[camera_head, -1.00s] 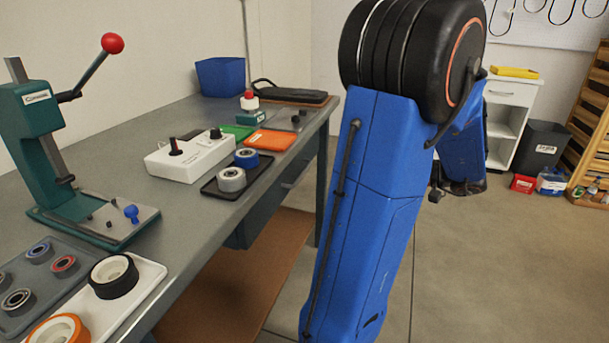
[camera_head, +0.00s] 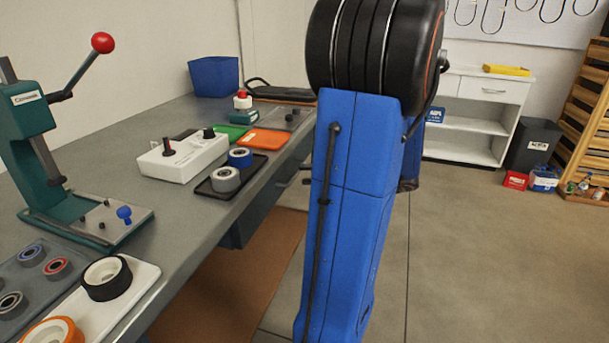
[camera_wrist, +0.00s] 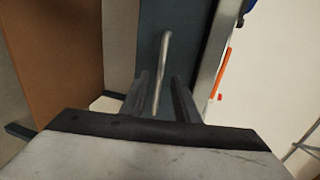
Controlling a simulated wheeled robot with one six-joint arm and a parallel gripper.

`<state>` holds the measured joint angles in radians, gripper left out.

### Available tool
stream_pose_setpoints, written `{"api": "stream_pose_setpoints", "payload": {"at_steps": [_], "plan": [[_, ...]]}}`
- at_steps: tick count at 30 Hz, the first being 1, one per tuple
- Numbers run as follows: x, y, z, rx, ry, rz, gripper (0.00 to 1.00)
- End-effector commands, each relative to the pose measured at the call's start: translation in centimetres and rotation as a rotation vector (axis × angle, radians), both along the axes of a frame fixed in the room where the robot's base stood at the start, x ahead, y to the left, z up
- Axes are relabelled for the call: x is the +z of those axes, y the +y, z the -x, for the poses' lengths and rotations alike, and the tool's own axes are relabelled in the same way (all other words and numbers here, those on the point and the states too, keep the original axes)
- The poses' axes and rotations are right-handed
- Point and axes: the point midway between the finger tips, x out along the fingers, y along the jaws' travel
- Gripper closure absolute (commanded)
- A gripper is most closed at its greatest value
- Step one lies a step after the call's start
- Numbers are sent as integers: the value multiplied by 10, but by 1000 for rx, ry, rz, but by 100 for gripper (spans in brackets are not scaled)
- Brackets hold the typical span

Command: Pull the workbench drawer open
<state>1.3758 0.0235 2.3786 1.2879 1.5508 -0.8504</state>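The workbench (camera_head: 150,120) runs along the left in the head view. Its dark teal drawer unit (camera_head: 248,222) hangs under the top at the right edge, partly hidden by my blue arm. In the wrist view the dark teal drawer front (camera_wrist: 187,45) fills the upper middle, with a slim metal bar handle (camera_wrist: 164,62) on it. My gripper (camera_wrist: 160,95) is open, its two dark fingers on either side of the lower part of the handle. I cannot tell whether either finger touches the bar.
A green press (camera_head: 45,150), a white control box (camera_head: 182,156) and trays of parts stand on the bench. A brown board (camera_head: 220,290) lies below it. A white cabinet (camera_head: 470,120) and a dark bin (camera_head: 533,145) stand at the back right. Open floor lies right of my arm.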

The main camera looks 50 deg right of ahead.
Motion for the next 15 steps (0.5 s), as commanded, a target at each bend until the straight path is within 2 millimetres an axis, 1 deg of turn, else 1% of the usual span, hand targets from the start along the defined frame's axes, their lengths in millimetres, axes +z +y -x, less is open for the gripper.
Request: {"api": "stream_pose_setpoints", "payload": {"at_steps": [1,6,15], "plan": [[-1,3,-5,3,0,-1,72],[-4,7,-16,2,0,1,72],[-5,8,-21,-1,0,0,72]]}}
